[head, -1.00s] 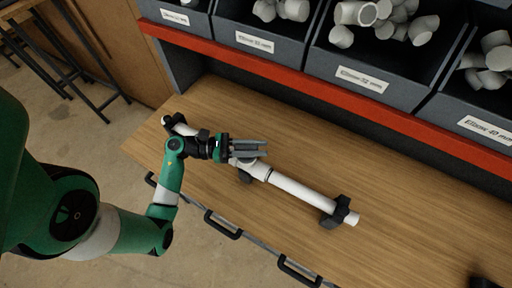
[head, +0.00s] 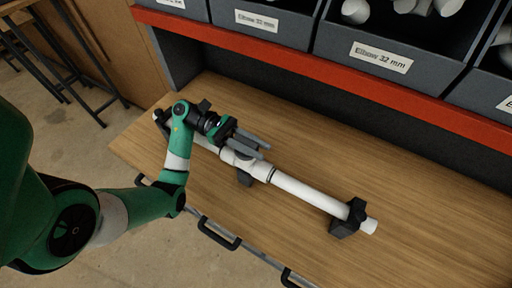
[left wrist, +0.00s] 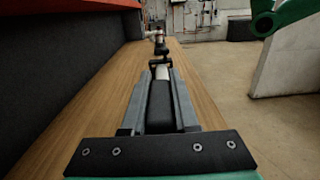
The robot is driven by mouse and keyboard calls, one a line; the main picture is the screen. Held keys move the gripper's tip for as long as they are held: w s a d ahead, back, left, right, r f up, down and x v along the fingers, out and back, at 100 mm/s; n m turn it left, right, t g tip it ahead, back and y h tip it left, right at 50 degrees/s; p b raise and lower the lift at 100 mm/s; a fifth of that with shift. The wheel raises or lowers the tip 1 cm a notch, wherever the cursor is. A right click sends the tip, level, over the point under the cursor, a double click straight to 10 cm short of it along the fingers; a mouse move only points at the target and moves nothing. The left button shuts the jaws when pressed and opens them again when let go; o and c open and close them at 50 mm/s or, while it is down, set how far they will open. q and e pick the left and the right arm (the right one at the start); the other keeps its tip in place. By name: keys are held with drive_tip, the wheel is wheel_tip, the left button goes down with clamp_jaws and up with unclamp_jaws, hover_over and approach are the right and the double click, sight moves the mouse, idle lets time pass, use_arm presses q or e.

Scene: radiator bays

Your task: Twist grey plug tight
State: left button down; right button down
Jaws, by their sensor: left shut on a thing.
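A white pipe run (head: 305,191) with a white tee-like fitting (head: 238,160) lies in dark clamps on the bench. My left gripper (head: 262,148) is over the fitting, its long grey fingers pointing along the pipe. In the left wrist view, my left gripper (left wrist: 160,75) has a dark grey piece between its fingers, which seems to be the grey plug (left wrist: 160,108). In the head view the fingers and wrist hide the plug, so I cannot tell how far it is seated. My right gripper does not show.
Dark clamps (head: 349,219) hold the pipe near its right end. A red rail (head: 300,73) and grey bins (head: 368,58) of white elbows border the bench (head: 440,200) at the back. Black handles (head: 218,234) line the front edge. The right part of the bench is clear.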

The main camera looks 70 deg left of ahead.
sight(234, 137)
use_arm(q)
drive_tip(key=c, duration=0.7)
unclamp_jaws()
drive_tip(key=shift+d, duration=0.1)
drive_tip(key=b+v, duration=0.1)
drive_tip(key=v, duration=0.4)
drive_tip(key=shift+a+f, duration=0.15)
drive_tip(key=shift+a, duration=0.15)
drive_tip(key=shift+s+a+f+b, duration=0.3)
drive_tip(key=shift+b, duration=0.7)
drive_tip(key=shift+s+a+r+b, duration=0.15)
drive_tip(key=shift+s+a+b, duration=0.15)
drive_tip(key=shift+b, duration=0.1)
drive_tip(key=shift+s+a+r, duration=0.15)
drive_tip(key=shift+r, duration=0.1)
